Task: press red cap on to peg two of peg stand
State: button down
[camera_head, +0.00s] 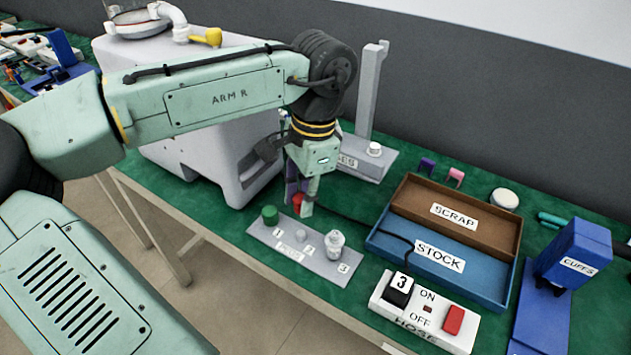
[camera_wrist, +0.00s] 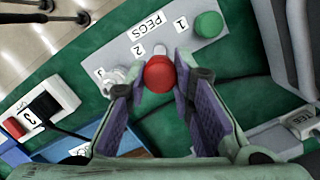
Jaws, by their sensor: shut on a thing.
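My gripper (camera_head: 303,204) points down above the back of the peg stand and is shut on the red cap (camera_head: 297,199). In the wrist view the red cap (camera_wrist: 159,74) sits between the fingertips (camera_wrist: 160,82). The grey peg stand (camera_head: 262,236) lies on the green bench. A green cap (camera_head: 270,214) is on peg one. Peg two (camera_head: 300,235) stands bare in the middle.
A blue STOCK tray (camera_head: 475,280) and a brown SCRAP tray (camera_head: 480,238) stand to the right. A switch box (camera_head: 425,322) stands in front of the trays. A grey fixture (camera_head: 368,95) and a large grey housing (camera_head: 180,150) stand behind.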

aim_at(301, 232)
jog(key=shift+s+a+r+p, duration=0.1)
jog(key=shift+p, duration=0.25)
jog(key=shift+f+b, duration=1.3)
jog(key=shift+f, duration=1.95)
jog(key=shift+p, duration=0.55)
jog(key=shift+f, duration=1)
jog(key=c, duration=1.3)
grip_release()
jog(key=shift+r, duration=0.1)
